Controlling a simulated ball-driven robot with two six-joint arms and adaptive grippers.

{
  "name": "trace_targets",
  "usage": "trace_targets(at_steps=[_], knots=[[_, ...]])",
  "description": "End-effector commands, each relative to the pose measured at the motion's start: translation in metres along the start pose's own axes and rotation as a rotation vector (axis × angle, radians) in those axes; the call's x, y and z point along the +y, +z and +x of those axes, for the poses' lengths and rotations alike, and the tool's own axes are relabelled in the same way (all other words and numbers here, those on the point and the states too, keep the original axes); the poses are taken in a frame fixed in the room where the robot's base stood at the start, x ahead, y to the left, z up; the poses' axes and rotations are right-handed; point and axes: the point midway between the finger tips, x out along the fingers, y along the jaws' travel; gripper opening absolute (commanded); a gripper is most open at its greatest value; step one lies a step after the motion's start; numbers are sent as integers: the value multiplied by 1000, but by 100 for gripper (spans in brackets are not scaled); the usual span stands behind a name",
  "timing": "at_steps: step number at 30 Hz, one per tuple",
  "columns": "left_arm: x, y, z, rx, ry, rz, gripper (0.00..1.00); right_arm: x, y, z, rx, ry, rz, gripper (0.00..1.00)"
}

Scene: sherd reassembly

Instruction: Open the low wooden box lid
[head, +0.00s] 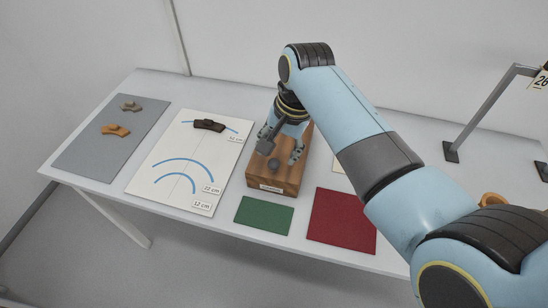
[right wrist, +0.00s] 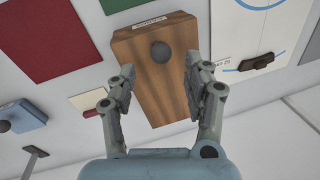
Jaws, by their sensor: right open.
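The low wooden box (head: 270,183) stands near the middle of the table. Its lid looks closed, with a round dark knob (head: 274,163) on top. A small pale label is on its front. My right gripper (head: 281,151) is above the box with its fingers spread. In the right wrist view the box (right wrist: 160,90) lies beyond the open fingers (right wrist: 160,72), and the knob (right wrist: 161,52) shows between and past the fingertips. Nothing is between the fingers, and I cannot tell the exact gap to the lid. My left gripper is not in view.
A white sheet (head: 150,177) with blue arcs and a dark sherd (head: 209,125) lies left of the box. A grey mat (head: 85,150) holds an orange sherd (head: 115,130) and a grey-brown one (head: 130,106). Green (head: 265,215) and red (head: 341,222) mats lie in front. A stand (head: 490,105) is right.

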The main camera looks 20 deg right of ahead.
Motion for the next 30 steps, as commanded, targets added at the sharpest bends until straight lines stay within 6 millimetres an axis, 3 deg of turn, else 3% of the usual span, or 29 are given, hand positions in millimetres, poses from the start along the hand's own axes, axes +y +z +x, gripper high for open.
trace_targets(at_steps=[4,9,14,20,30], knots=[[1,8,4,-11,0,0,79,1,0,29,-2,2,0,51],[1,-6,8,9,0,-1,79,0,0,49,0,0,0,51],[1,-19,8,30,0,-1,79,0,0,55,0,0,0,51],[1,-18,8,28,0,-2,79,0,0,55,1,0,0,51],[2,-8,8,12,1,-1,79,0,0,55,1,0,0,8]])
